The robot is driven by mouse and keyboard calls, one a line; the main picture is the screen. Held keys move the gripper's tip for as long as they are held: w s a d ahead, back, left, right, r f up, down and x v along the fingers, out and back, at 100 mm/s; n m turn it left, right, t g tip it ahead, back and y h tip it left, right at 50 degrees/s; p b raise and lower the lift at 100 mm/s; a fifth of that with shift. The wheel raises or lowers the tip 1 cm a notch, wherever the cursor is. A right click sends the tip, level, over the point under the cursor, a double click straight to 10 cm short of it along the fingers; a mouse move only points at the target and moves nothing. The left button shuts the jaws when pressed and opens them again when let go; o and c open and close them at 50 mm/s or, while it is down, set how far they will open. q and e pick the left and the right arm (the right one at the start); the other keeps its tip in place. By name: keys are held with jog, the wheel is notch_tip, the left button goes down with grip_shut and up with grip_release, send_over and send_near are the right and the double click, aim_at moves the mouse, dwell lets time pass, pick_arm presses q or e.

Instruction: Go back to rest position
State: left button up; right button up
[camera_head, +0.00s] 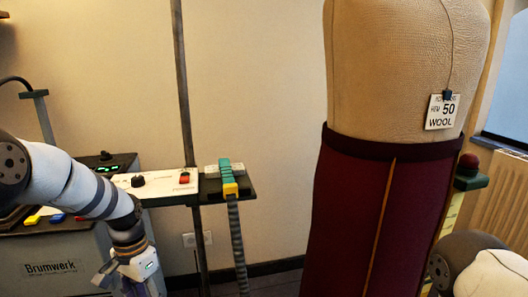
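My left arm comes in from the left edge and bends down. Its wrist ends in my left gripper (140,286) at the bottom of the head view, in front of the grey Brumwerk cabinet. The fingers are cut off by the lower edge, so I cannot see whether they are open or shut. Part of my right arm shows at the lower right corner, beside the dress form. My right gripper is outside the picture.
A dress form (408,60) with a maroon skirt (355,215) and a "50 WOOL" tag (441,112) stands right of centre. A small shelf (243,190) on a dark pole (183,90) holds a teal-and-yellow clip (228,177) with a hanging strap. The grey cabinet (55,255) stands left.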

pick_arm(q)
jog(key=s+d+f+n, duration=0.1)
jog(key=s+d+f, duration=0.1)
jog(key=s+f, duration=0.75)
jog(key=s+d+f+n, duration=0.2)
jog(key=s+f, duration=0.4)
jog(key=s, duration=0.6)
jog(key=s+r+n+g, duration=0.1)
jog(key=s+r+n, duration=0.1)
jog(key=s, duration=1.8)
jog(key=shift+s+a+r, duration=0.2)
jog(key=shift+s+a, duration=0.1)
jog(key=shift+a, duration=0.1)
jog(key=shift+c, duration=0.2)
dwell(0.3)
